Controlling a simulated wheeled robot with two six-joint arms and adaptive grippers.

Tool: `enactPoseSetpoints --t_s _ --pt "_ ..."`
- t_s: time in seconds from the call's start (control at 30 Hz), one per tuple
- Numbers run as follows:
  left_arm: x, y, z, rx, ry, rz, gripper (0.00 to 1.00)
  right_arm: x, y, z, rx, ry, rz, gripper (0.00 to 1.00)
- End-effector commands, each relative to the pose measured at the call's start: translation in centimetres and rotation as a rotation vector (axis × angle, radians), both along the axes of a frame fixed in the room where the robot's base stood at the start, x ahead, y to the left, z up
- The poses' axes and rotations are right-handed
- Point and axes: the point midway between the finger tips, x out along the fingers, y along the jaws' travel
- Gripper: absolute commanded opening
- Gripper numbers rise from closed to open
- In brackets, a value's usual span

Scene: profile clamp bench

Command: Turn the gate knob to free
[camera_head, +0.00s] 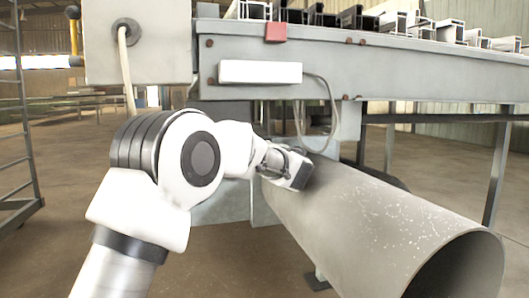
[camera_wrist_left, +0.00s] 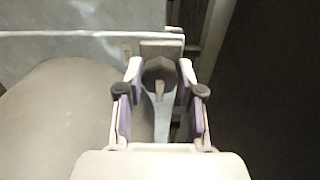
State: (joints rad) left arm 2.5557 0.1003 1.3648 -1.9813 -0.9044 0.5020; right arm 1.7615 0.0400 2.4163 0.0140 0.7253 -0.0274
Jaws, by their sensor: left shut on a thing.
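In the left wrist view a dark knob (camera_wrist_left: 157,71) with a pale pointer mark sits in front of a pale plate. I take it for the gate knob. My left gripper (camera_wrist_left: 160,72) has one finger on each side of it and is shut on it. In the head view my left gripper (camera_head: 299,172) is at the upper back end of a large grey pipe, under the bench frame; the knob is hidden there. Which position the knob points to cannot be read. My right gripper is in neither view.
The large grey pipe (camera_head: 375,225) runs toward the front right, its open end facing me. Above is the grey bench frame (camera_head: 400,75) with a white box (camera_head: 260,72), a hanging cable (camera_head: 331,118) and several profiles on top. A bench leg (camera_head: 497,165) stands at right.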

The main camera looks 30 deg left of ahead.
Motion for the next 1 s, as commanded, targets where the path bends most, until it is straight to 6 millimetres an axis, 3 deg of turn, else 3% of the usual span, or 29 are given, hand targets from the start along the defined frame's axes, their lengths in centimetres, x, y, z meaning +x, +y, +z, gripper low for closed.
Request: enactPoseSetpoints --t_s 0.37,0.4,0.47,0.8,1.0 --pt "0.0 0.0 -0.1 -0.006 -0.004 0.000 0.02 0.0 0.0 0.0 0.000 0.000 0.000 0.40" --pt "0.0 0.0 -0.1 -0.006 -0.004 0.000 0.40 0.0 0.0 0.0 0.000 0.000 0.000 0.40" --pt "0.0 0.0 -0.1 -0.005 -0.003 0.000 0.61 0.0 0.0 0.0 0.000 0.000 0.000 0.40" --pt "-0.1 -0.2 0.0 -0.003 -0.004 0.000 0.62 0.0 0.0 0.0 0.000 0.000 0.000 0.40" --pt "-2.0 -2.5 0.1 -0.001 -0.003 -0.002 0.62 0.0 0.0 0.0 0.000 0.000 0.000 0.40"
